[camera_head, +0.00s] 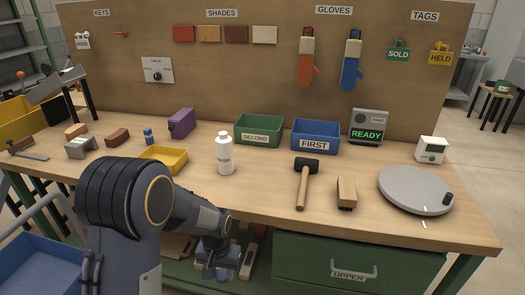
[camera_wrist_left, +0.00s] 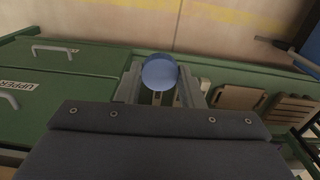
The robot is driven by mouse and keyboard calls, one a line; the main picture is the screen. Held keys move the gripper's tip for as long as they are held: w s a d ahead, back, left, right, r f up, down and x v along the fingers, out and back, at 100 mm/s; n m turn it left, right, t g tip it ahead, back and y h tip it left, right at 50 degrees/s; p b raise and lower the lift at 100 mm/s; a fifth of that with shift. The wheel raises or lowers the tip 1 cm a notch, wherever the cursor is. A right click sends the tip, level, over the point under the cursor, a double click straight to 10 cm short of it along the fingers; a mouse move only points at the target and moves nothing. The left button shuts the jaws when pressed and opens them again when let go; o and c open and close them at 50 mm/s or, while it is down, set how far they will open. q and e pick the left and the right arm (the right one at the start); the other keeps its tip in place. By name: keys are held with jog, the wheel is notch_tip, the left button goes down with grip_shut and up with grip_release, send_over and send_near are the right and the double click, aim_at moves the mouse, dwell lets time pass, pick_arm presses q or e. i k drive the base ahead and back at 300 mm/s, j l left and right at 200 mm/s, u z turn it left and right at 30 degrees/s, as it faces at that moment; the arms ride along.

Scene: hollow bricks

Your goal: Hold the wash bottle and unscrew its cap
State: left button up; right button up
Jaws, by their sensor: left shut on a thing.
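The white wash bottle (camera_head: 225,155), with dark lettering, stands upright on the workbench near its front edge, left of the middle. Its white top (camera_head: 222,137) is narrower than its body; I cannot tell whether this is the cap or a bare neck. My left gripper (camera_head: 214,270) hangs low in front of the bench, below the bottle and apart from it. In the left wrist view its jaws (camera_wrist_left: 160,92) are shut on a blue round thing (camera_wrist_left: 160,72), seen end-on. My right gripper is not in view.
On the workbench (camera_head: 260,194) stand a yellow tray (camera_head: 178,168), a green bin (camera_head: 258,145) and a blue bin (camera_head: 316,150). A mallet (camera_head: 304,180), a wooden block (camera_head: 346,193) and a grey disc (camera_head: 415,190) lie right of the bottle. A green drawer (camera_head: 330,285) is below.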

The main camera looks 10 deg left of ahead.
aim_at(224, 143)
jog(key=j+z, duration=0.3)
jog(key=j, duration=0.55)
jog(key=j+z, duration=0.35)
jog(key=j, duration=0.45)
